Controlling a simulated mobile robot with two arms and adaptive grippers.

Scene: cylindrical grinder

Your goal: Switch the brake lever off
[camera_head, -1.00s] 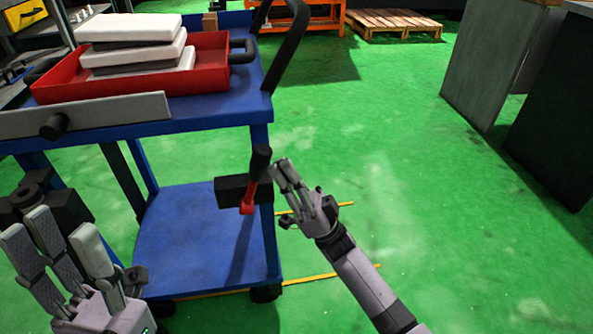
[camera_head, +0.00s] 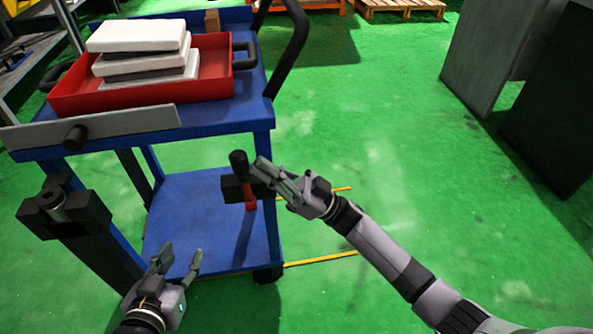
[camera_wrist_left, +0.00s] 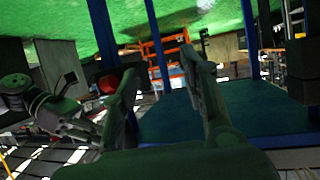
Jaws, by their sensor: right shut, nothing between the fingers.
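The brake lever (camera_head: 241,172) has a black handle and a red lower arm. It rises from a black block (camera_head: 231,189) on the near right post of the blue cart (camera_head: 190,220), and its handle leans slightly left. My right gripper (camera_head: 261,172) is shut and empty, with its fingertips just right of the lever, close to the handle; I cannot tell whether they touch it. My left gripper (camera_head: 181,262) is open and empty, low in front of the cart's lower shelf. Its two spread fingers also show in the left wrist view (camera_wrist_left: 165,90).
A red tray (camera_head: 215,72) with stacked white blocks sits on the cart's top. A black push handle (camera_head: 291,50) rises at the cart's right. Grey panels (camera_head: 490,50) stand at the far right. Green floor is clear between.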

